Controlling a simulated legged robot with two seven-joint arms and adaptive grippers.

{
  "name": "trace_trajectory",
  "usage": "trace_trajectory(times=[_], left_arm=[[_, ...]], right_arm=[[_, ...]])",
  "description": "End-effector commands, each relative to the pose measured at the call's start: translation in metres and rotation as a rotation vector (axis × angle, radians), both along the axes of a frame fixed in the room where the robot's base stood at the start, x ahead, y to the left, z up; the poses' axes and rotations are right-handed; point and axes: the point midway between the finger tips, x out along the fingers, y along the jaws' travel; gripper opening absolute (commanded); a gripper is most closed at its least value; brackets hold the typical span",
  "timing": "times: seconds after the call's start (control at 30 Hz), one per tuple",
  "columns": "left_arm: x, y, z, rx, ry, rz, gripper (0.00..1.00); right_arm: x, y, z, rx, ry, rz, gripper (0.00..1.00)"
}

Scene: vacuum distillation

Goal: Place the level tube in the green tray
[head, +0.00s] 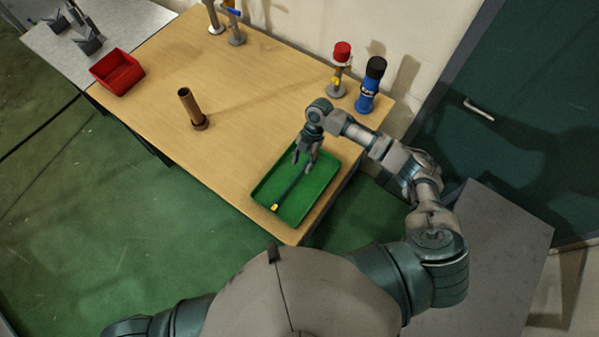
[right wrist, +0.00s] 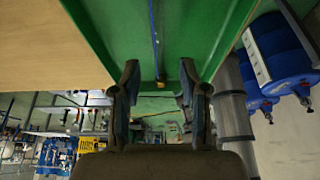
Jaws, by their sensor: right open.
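The level tube (head: 291,188) is thin and dark blue with a yellow end, and lies lengthwise inside the green tray (head: 322,184) on the near right part of the wooden table. It also shows in the right wrist view (right wrist: 154,30), where an end appears between my fingers. My right gripper (head: 303,162) is over the tray near the tube's far end, fingers pointing down. Its fingers are apart in the right wrist view (right wrist: 158,82), with nothing gripped between them. The gripper hides the far end of the tube in the head view. My left gripper is out of view.
A brown upright tube on a base (head: 191,108) stands mid-table. A red bin (head: 118,72) is at the left edge. A red-topped stand (head: 340,68) and a blue bottle (head: 370,86) stand behind the tray. The table (head: 235,150) is bare left of the tray.

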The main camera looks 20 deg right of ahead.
Motion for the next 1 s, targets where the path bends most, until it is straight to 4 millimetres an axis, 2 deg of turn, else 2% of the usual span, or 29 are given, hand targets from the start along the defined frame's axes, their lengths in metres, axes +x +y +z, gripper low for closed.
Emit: trace_trajectory(times=[0.1,0.3,1.0], left_arm=[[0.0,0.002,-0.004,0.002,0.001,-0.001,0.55],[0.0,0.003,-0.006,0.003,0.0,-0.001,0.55],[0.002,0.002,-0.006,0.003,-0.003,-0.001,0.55]], right_arm=[[0.006,-0.007,0.02,0.0,-0.003,-0.001,0.43],[0.01,-0.013,0.038,0.001,-0.001,0.0,0.43],[0.01,-0.013,0.04,0.0,0.0,0.0,0.43]])
